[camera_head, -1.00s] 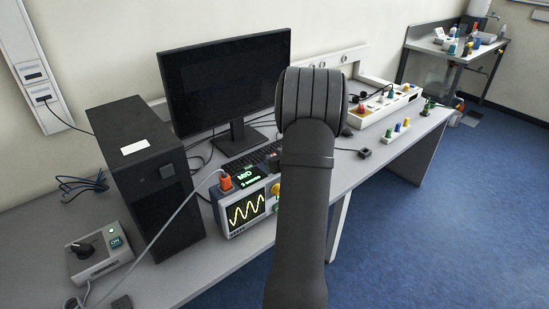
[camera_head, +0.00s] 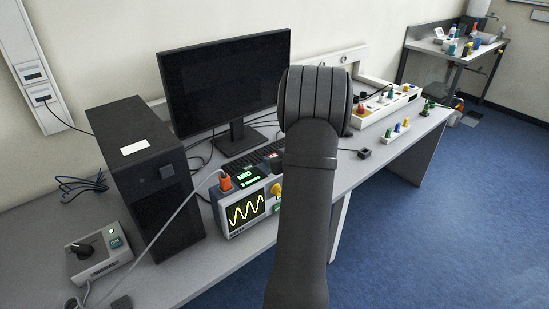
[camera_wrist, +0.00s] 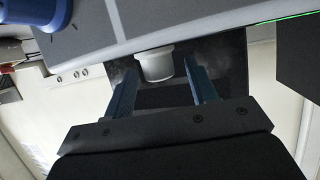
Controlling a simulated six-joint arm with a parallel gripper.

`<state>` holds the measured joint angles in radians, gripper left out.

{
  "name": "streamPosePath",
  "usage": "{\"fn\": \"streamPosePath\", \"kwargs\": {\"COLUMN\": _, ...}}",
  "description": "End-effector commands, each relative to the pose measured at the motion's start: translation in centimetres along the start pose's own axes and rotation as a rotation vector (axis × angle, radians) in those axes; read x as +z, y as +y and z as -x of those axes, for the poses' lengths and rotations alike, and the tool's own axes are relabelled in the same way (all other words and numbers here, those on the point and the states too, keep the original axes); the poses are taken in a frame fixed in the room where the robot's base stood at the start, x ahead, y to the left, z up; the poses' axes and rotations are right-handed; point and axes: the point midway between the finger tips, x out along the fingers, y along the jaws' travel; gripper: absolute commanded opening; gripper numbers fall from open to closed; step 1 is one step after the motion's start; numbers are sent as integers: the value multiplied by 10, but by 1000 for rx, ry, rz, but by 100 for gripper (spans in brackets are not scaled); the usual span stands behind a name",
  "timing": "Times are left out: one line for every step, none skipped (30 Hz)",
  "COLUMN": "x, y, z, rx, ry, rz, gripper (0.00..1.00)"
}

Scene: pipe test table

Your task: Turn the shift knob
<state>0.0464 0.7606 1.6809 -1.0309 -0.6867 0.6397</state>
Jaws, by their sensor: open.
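The instrument box (camera_head: 245,212) stands on the bench, with a yellow wave on its screen and a green "MID" display on top. A yellow knob (camera_head: 276,190) shows at its right edge, partly behind my arm. In the wrist view, a pale grey round knob (camera_wrist: 155,65) sticks out from a grey panel (camera_wrist: 170,28). I cannot tell for certain that it is the shift knob. My gripper (camera_wrist: 161,72) is open, with one finger on each side of this knob and visible gaps between. In the head view my arm hides the gripper.
A blue knob (camera_wrist: 40,12) is at the upper left of the wrist view. An orange plug (camera_head: 225,182) with a grey cable sits on the instrument. A PC tower (camera_head: 145,180), monitor (camera_head: 225,80) and keyboard (camera_head: 248,160) stand close by. A switch box (camera_head: 98,255) is at left.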

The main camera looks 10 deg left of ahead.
Motion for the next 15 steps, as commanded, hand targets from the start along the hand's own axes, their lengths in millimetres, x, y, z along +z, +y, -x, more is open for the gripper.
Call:
{"fn": "streamPosePath", "kwargs": {"x": 0, "y": 0, "z": 9, "rx": 1, "ry": 0, "rz": -1, "gripper": 52}}
{"fn": "streamPosePath", "kwargs": {"x": -1, "y": 0, "z": 14, "rx": 2, "ry": 1, "rz": 0, "gripper": 52}}
{"fn": "streamPosePath", "kwargs": {"x": 0, "y": 1, "z": 23, "rx": 3, "ry": 1, "rz": -1, "gripper": 52}}
{"fn": "streamPosePath", "kwargs": {"x": 0, "y": 1, "z": 29, "rx": 4, "ry": 1, "rz": -1, "gripper": 52}}
{"fn": "streamPosePath", "kwargs": {"x": -1, "y": 1, "z": 36, "rx": 4, "ry": 1, "rz": -1, "gripper": 52}}
{"fn": "streamPosePath", "kwargs": {"x": 0, "y": 1, "z": 46, "rx": 3, "ry": 1, "rz": 0, "gripper": 52}}
{"fn": "streamPosePath", "kwargs": {"x": 0, "y": 1, "z": 53, "rx": 4, "ry": 1, "rz": -1, "gripper": 52}}
{"fn": "streamPosePath", "kwargs": {"x": -1, "y": 1, "z": 60, "rx": 4, "ry": 2, "rz": -1, "gripper": 52}}
{"fn": "streamPosePath", "kwargs": {"x": -1, "y": 1, "z": 69, "rx": 4, "ry": 1, "rz": 0, "gripper": 52}}
{"fn": "streamPosePath", "kwargs": {"x": 0, "y": 1, "z": 76, "rx": 4, "ry": 1, "rz": 0, "gripper": 52}}
{"fn": "streamPosePath", "kwargs": {"x": 0, "y": 1, "z": 83, "rx": 4, "ry": 1, "rz": -1, "gripper": 52}}
{"fn": "streamPosePath", "kwargs": {"x": -1, "y": 1, "z": 92, "rx": 4, "ry": 2, "rz": 0, "gripper": 52}}
{"fn": "streamPosePath", "kwargs": {"x": 0, "y": 1, "z": 99, "rx": 4, "ry": 1, "rz": -1, "gripper": 52}}
{"fn": "streamPosePath", "kwargs": {"x": -1, "y": 1, "z": 106, "rx": 5, "ry": 2, "rz": -1, "gripper": 52}}
{"fn": "streamPosePath", "kwargs": {"x": 0, "y": 1, "z": 114, "rx": 4, "ry": 1, "rz": -1, "gripper": 52}}
